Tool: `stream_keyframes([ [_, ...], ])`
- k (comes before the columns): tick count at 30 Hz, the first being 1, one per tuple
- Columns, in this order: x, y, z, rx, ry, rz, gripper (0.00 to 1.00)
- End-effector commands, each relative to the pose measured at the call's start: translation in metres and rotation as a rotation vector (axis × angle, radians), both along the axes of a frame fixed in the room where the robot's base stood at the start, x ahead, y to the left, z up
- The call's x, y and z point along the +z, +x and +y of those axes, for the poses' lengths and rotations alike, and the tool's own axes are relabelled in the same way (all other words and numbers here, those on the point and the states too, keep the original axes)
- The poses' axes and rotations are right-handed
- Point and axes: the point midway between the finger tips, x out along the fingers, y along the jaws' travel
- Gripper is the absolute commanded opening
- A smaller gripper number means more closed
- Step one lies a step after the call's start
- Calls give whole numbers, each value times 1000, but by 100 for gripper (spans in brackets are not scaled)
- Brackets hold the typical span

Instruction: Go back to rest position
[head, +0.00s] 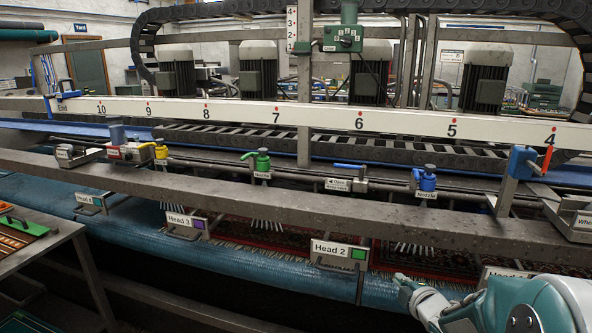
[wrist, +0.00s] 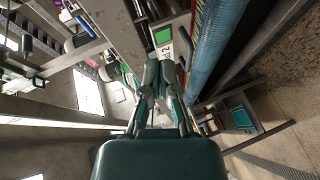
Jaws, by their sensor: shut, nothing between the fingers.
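My gripper (head: 408,290) is at the lower right of the head view, in front of the blue roller and a little right of the Head 2 sign (head: 338,253). In the wrist view my gripper (wrist: 163,68) points away from the camera, with its two fingers close together and nothing held. The Head 2 sign with its green square also shows in the wrist view (wrist: 163,35), just beyond the fingertips. I cannot tell from the views whether the fingertips touch anything. Part of my arm hides the lower right corner of the head view.
A long blue roller (head: 250,272) runs along the front of the machine, with a patterned rug (head: 290,240) behind it. A grey steel beam (head: 270,207) crosses above them. Blue, green and yellow valves stand behind the beam. A side table (head: 35,245) is at left.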

Motion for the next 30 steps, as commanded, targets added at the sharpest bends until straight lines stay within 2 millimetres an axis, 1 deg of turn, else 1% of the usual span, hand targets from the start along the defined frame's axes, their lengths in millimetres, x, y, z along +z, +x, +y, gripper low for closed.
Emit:
stream_keyframes([
  [1,15,-7,3,-57,33,29,0],
  [3,27,-18,3,-147,95,81,0],
  [5,36,-31,4,-223,153,125,0],
  [8,50,-55,8,-348,264,195,0],
  [11,60,-85,15,-467,386,263,0],
  [12,63,-98,19,-515,437,293,0],
  [14,67,-119,26,-581,516,337,0],
  [15,68,-134,31,-624,570,368,0],
  [17,70,-156,39,-687,650,417,0],
  [18,70,-172,45,-726,705,451,0],
  [24,67,-250,79,-896,937,640,0],
  [27,64,-277,91,-948,1004,713,0],
  [30,62,-291,97,-978,1035,753,0],
])
